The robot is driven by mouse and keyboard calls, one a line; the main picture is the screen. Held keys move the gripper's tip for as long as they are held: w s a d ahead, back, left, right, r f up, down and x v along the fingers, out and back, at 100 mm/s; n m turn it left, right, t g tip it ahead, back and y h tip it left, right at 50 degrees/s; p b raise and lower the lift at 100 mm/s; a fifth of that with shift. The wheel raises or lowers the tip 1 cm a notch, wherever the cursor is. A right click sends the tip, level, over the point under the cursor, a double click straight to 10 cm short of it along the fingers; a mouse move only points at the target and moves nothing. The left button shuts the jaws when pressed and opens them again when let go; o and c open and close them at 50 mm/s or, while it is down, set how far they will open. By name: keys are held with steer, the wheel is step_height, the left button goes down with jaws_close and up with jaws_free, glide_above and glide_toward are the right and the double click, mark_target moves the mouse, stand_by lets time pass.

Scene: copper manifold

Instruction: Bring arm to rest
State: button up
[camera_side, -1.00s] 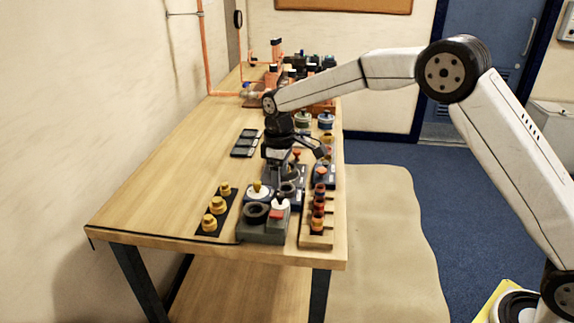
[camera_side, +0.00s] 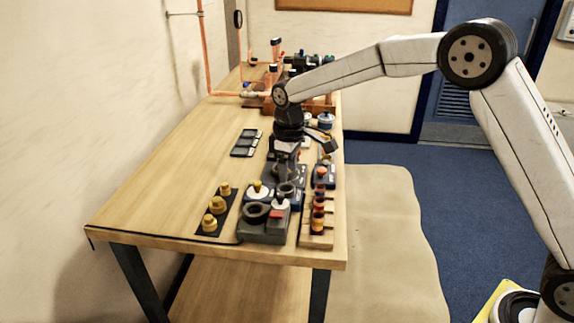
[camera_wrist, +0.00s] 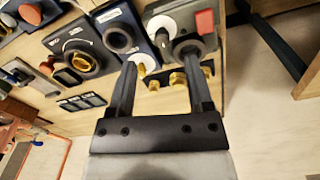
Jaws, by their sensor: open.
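My gripper (camera_side: 284,160) is above the wooden table (camera_side: 165,185), over the row of dark fixtures near its right edge. In the wrist view the two fingers of my gripper (camera_wrist: 160,82) stand apart with nothing held between them. Beyond the fingertips are a grey fixture with a red block (camera_wrist: 186,28) and a blue fixture with a dark ring (camera_wrist: 120,35). In the side view my gripper partly hides the fixtures behind it.
Brass pieces (camera_side: 216,205) sit on a black strip at the front left. A wooden rack (camera_side: 316,225) holds several small pieces. Dark flat pads (camera_side: 246,143) lie mid-table. Copper pipework (camera_side: 205,50) stands at the back. The table's left side is mostly clear.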

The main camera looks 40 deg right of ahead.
steer(key=s+d+f+m, duration=0.1)
steer(key=s+d+m, duration=0.1)
steer(key=s, duration=0.6)
steer(key=s+d+f+m+t, duration=0.1)
steer(key=s+d+f+m, duration=0.1)
steer(key=s, duration=0.6)
steer(key=s+d+f+m+t, duration=0.1)
steer(key=s+d+m, duration=0.1)
steer(key=s, duration=0.7)
steer(key=shift+d+f, duration=0.35)
steer(key=shift+d, duration=0.1)
